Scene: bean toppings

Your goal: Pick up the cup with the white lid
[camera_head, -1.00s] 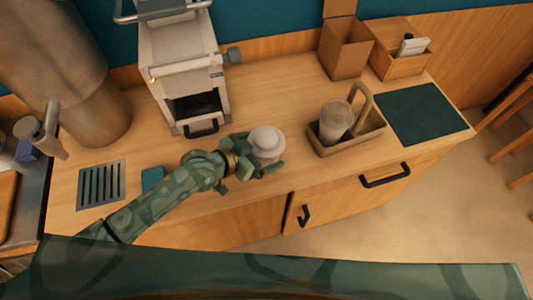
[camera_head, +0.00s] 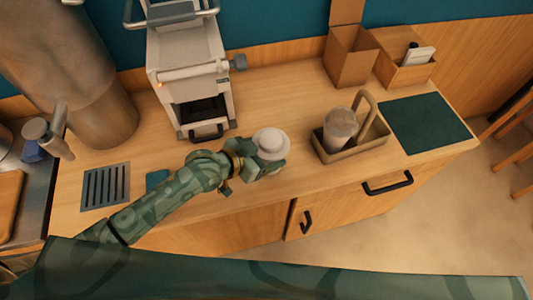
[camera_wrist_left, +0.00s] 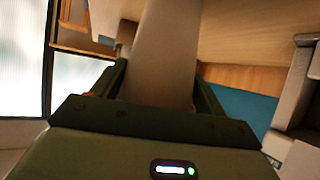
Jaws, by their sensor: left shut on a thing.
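The cup with the white lid (camera_head: 270,141) is above the counter's front part, in front of the grey machine, in the head view. My left gripper (camera_head: 268,166) is shut on this cup, with its fingers around the cup's side below the lid. In the left wrist view the pale cup (camera_wrist_left: 165,50) fills the space between the two dark green fingers (camera_wrist_left: 160,90). Whether the cup's base touches the counter is hidden by the gripper. My right gripper is not in view.
A tan carrier (camera_head: 356,151) holding another pale-topped cup (camera_head: 340,124) stands to the right. A grey machine (camera_head: 187,50) stands behind. Open cardboard boxes (camera_head: 350,58) and a dark green mat (camera_head: 425,123) are farther right. A slotted drain (camera_head: 105,187) lies left. Clear counter lies between machine and carrier.

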